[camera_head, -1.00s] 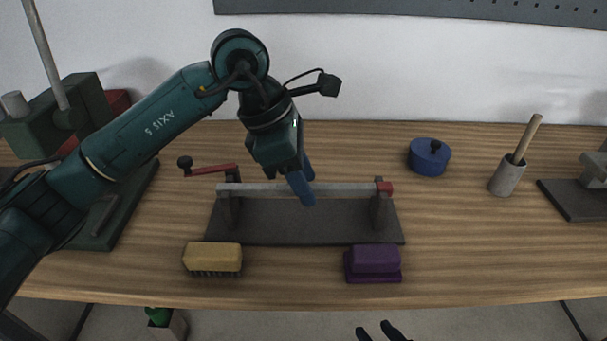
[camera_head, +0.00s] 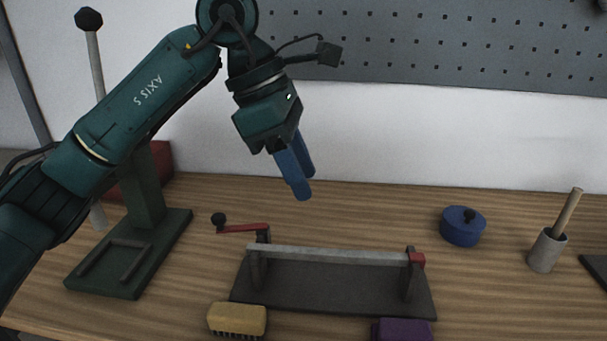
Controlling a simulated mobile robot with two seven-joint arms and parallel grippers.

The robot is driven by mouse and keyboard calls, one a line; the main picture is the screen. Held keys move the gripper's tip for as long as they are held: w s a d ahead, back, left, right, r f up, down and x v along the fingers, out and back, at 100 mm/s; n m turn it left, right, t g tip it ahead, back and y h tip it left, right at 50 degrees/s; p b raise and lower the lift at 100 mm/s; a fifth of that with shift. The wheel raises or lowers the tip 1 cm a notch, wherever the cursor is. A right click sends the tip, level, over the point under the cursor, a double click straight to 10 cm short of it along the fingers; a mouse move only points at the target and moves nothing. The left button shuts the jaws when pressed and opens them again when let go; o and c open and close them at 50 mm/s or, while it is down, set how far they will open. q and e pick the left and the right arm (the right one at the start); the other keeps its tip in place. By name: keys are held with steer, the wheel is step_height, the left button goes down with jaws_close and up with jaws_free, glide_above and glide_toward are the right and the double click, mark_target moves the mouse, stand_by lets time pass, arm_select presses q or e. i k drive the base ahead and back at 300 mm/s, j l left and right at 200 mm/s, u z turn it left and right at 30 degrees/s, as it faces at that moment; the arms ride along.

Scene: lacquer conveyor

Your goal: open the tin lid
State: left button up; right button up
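The tin is a round blue container (camera_head: 461,230) with a dark knob on its lid. It stands on the bench right of centre, behind the cranked fixture, with the lid on. My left gripper (camera_head: 307,187) has two blue fingers pointing down and a little right. They look apart, one behind the other, with nothing seen between them. This gripper is in the air above the back of the bench, well left of the tin and not touching it. My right gripper is not in view.
A dark-based fixture (camera_head: 330,291) with a pale bar and red crank stands in the middle. A yellow brush (camera_head: 237,319) and a purple block (camera_head: 402,331) lie in front. A grey cup (camera_head: 546,251) with a wooden handle is right of the tin. A green press (camera_head: 130,262) stands left.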

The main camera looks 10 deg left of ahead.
mark_target(462, 219)
steer(key=k, duration=1.5)
